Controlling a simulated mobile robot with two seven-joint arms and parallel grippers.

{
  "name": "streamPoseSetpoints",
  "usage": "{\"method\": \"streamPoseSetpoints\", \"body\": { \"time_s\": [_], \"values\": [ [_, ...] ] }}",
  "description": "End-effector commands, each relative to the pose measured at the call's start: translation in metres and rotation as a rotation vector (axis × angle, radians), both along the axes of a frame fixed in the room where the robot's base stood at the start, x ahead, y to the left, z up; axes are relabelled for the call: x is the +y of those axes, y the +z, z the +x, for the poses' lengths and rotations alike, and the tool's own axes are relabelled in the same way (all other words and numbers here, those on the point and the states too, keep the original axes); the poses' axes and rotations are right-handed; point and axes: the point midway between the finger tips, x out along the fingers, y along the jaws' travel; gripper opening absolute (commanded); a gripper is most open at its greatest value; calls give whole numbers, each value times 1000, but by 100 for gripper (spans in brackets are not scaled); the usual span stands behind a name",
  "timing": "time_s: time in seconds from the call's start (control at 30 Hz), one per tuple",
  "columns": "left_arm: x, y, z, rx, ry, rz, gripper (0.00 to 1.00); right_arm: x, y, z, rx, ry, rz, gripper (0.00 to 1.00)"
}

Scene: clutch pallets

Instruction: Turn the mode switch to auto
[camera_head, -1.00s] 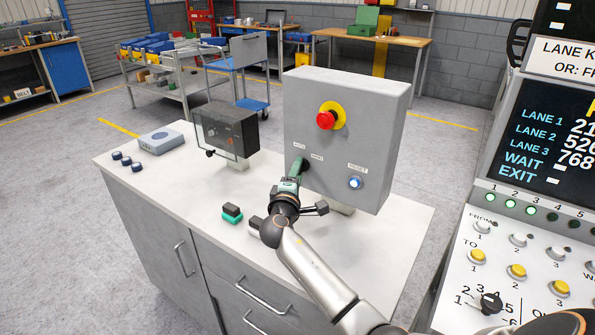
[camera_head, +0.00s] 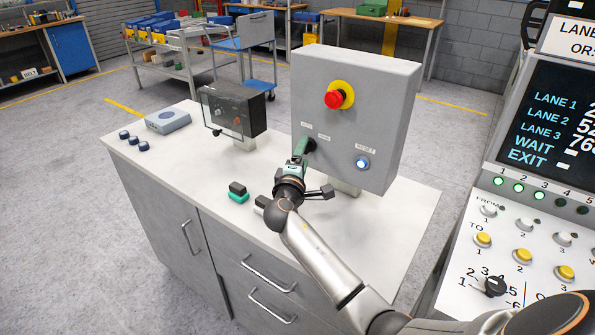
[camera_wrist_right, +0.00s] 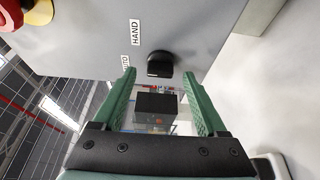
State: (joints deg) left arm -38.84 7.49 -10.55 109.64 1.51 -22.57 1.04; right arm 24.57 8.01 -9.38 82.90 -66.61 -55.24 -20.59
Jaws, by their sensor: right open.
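The mode switch is a black knob (camera_head: 310,145) on the front of the grey control box (camera_head: 378,110). In the right wrist view the knob (camera_wrist_right: 160,64) lies just beyond the fingertips, closer to the right-hand finger. Its HAND label (camera_wrist_right: 135,32) and partly hidden AUTO label (camera_wrist_right: 125,64) are beside it. My right gripper (camera_head: 302,150) is at the box front by the knob. In the wrist view its green fingers (camera_wrist_right: 146,73) are spread with nothing gripped between them. I cannot tell whether a finger touches the knob. My left gripper is not in view.
A red emergency button (camera_head: 334,99) on a yellow disc is above the switch; a lit blue RESET button (camera_head: 362,163) is right of it. A dark-fronted box (camera_head: 232,112) stands left. Green and black blocks (camera_head: 238,193) lie near my right wrist. A lane console (camera_head: 540,190) stands right.

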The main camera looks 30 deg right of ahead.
Motion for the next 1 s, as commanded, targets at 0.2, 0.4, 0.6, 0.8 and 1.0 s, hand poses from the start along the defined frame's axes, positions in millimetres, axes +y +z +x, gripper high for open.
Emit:
{"method": "streamPoseSetpoints", "body": {
  "time_s": [0.2,0.4,0.6,0.8,1.0],
  "values": [
    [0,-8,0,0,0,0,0,31,-3,-31,1,3,5,75],
    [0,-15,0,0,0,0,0,60,-3,-60,1,1,4,75],
    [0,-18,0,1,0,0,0,75,-1,-76,1,0,1,75],
    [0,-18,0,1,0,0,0,78,0,-79,2,-1,1,75],
    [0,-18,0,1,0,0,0,78,0,-79,2,-1,1,75]
  ]
}}
